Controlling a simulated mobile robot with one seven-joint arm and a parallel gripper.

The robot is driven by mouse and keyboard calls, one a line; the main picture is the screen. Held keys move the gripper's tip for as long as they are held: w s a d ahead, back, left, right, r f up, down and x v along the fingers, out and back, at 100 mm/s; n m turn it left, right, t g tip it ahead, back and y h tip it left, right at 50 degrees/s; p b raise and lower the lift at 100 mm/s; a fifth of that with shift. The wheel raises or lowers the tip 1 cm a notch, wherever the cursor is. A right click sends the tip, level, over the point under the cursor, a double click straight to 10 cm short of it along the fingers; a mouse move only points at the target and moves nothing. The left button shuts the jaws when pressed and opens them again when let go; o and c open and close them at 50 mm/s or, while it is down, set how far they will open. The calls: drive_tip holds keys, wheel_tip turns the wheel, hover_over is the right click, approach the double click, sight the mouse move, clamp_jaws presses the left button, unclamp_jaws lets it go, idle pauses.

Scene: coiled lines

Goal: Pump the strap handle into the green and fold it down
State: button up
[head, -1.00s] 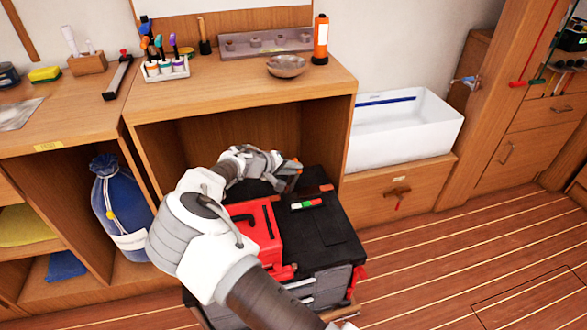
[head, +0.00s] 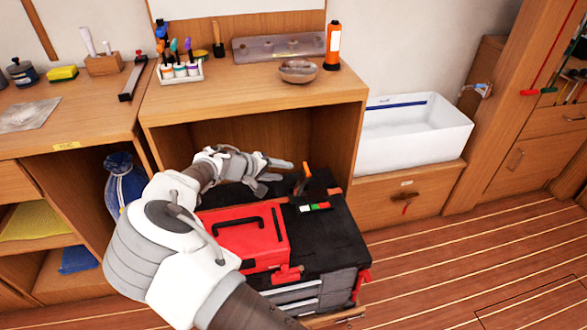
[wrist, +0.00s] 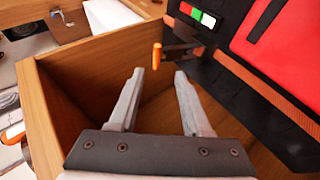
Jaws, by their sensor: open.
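The strap handle (head: 305,171) is a dark lever with an orange tip. It stands up from the strapped load in the head view. In the wrist view the orange grip (wrist: 156,56) shows just beyond my fingertips. Beside it is a small gauge (head: 313,208) with red, green and white bands, also in the wrist view (wrist: 198,14); I cannot make out a pointer. An orange-brown strap (wrist: 255,90) runs over the dark case. My gripper (head: 275,175) is open and empty, left of the handle and apart from it. Its spread fingers (wrist: 160,76) also show in the wrist view.
A red toolbox (head: 247,238) lies on the black case (head: 330,240) left of the gauge. The wooden cabinet (head: 255,110) stands close behind my gripper, its side panel near the handle. A white bin (head: 410,140) is at the right. The floor at right is clear.

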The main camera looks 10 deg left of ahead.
drive_tip(key=p+v, duration=0.1)
drive_tip(key=v, duration=0.6)
drive_tip(key=shift+s, duration=0.1)
